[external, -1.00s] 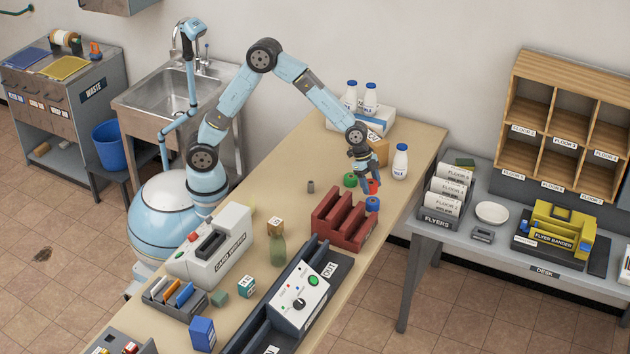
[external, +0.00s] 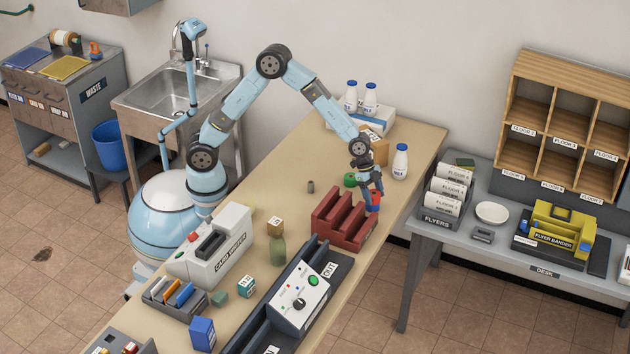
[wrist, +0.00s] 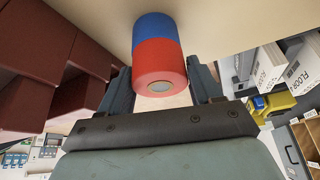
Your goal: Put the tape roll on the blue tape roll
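The red tape roll (external: 376,195) is between the fingers of my gripper (external: 371,187), directly above the blue tape roll (external: 372,207). In the wrist view the red tape roll (wrist: 160,67) lines up with the blue tape roll (wrist: 154,27), with no gap visible between them. The fingers of my gripper (wrist: 160,78) lie against both sides of the red roll, so it looks shut on it. The blue roll stands on the table by the red rack's right end.
The dark red slotted rack (external: 340,219) stands close on the left of the rolls. A green roll (external: 350,180) is behind them, and a milk bottle (external: 400,161) stands behind to the right. The table's (external: 410,185) right edge is near.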

